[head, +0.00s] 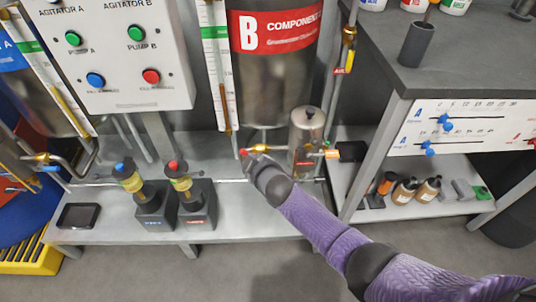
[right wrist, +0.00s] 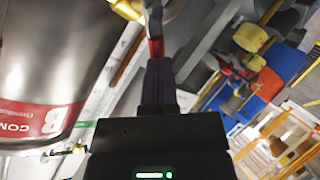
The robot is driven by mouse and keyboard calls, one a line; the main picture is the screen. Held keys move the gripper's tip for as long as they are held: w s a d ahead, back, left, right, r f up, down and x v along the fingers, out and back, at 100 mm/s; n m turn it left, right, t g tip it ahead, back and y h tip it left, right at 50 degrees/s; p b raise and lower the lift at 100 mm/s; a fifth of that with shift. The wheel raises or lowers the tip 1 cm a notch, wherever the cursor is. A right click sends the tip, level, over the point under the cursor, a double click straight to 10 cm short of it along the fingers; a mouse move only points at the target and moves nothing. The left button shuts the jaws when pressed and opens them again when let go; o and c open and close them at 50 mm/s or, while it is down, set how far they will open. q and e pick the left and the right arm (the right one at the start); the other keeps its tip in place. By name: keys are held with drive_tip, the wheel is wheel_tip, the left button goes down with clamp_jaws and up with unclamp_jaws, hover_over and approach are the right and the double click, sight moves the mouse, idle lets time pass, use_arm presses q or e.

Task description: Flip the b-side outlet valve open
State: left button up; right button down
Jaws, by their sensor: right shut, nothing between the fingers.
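The B-side tank (head: 275,75) is a steel cylinder with a red "B Component" label; it also shows tilted in the right wrist view (right wrist: 50,60). Below it, brass outlet fittings (head: 262,147) run along a pipe, with a small red handle (head: 243,153) at their left end. My right gripper (head: 252,160) is at this outlet, largely hidden by its own wrist. In the right wrist view its dark fingers (right wrist: 157,65) are shut and empty, at or against a red part (right wrist: 156,47) below brass piping (right wrist: 128,9). I cannot tell whether they touch. My left gripper is not in view.
A small steel canister (head: 306,140) stands just right of my right gripper. Two dark pumps with red (head: 181,185) and blue (head: 128,180) knobs stand on the bench to the left. A grey table (head: 440,60) is at right. The front bench (head: 255,215) is partly clear.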

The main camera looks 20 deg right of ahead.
drive_tip(key=n+h, duration=0.1)
drive_tip(key=a+f+n+g+h, duration=0.1)
drive_tip(key=h, duration=0.1)
drive_tip(key=shift+w+a+f+n+b, duration=0.2)
drive_tip(key=shift+n+b, duration=0.1)
drive_tip(key=shift+n, duration=0.1)
drive_tip(key=shift+d, duration=0.1)
drive_tip(key=shift+s+d+f, duration=0.2)
drive_tip(key=shift+d+f, duration=0.1)
drive_tip(key=shift+d, duration=0.3)
